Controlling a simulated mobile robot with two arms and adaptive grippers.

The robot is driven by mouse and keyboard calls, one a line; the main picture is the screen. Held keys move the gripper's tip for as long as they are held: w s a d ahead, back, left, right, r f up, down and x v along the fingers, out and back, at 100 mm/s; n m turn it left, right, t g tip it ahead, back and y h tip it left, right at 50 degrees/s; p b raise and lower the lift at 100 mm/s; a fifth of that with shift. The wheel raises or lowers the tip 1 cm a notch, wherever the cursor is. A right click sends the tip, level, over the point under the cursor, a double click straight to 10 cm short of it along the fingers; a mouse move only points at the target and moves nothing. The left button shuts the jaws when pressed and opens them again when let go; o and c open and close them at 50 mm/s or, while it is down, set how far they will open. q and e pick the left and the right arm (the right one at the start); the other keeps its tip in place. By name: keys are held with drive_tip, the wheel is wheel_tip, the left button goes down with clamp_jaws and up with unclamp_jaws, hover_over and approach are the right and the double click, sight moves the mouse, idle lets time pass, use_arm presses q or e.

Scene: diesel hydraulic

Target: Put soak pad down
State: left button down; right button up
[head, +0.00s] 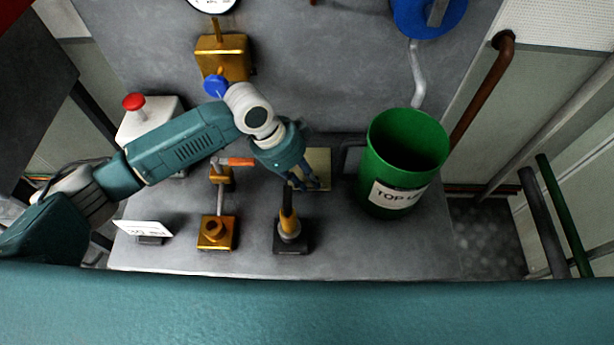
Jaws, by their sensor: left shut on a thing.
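The soak pad (320,165) is a flat, pale yellow-beige square on or just above the grey bench top, left of the green container. My left arm reaches in from the left, and its gripper (308,184) is shut on the pad, over its near left part. The fingers and wrist hide some of the pad. I cannot tell whether the pad touches the bench. My right gripper is not in view.
A green container (384,170) with a white label stands right of the pad. A black-based fitting with a yellow stem (288,225) stands nearer. Brass fittings (216,232), a white sign (144,228) and a red-button box (148,118) are left. Bare bench lies front right.

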use_arm(q)
drive_tip(key=c, duration=1.6)
unclamp_jaws()
drive_tip(key=b+v, duration=0.1)
drive_tip(key=v, duration=0.6)
drive_tip(key=shift+a+r, duration=0.1)
drive_tip(key=shift+r, duration=0.2)
